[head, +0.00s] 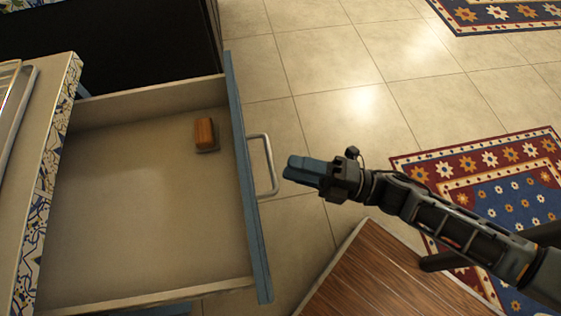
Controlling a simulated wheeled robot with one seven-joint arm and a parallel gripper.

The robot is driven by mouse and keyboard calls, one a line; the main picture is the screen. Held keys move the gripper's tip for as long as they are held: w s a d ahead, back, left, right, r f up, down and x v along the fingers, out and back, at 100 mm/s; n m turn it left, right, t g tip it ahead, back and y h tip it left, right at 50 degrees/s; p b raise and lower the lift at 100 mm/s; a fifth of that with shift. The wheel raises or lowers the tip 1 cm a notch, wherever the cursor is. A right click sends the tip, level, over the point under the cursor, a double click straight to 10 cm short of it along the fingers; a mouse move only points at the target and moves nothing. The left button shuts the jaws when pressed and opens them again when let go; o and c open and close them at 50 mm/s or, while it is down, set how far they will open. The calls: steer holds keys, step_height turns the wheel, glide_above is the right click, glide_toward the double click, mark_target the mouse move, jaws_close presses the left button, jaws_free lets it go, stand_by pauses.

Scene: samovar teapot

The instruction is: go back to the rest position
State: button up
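My gripper (305,171) is at the end of my arm, which reaches in from the lower right. It is just right of the metal handle (267,165) of an open drawer. A gap seems to show between the gripper tips and the drawer's blue front (245,185). Its blue fingers look close together, seen from above and the side; I cannot make out a gap between them. Nothing shows held in it.
The drawer (140,215) is pulled out and holds a small brown block-like object (205,132). A tiled counter (50,160) is at left. A wooden surface (385,275) lies below my arm. A patterned rug (500,180) and open tiled floor (330,80) are at right.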

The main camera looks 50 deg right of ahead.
steer(key=shift+v, duration=0.85)
steer(key=shift+r, duration=0.1)
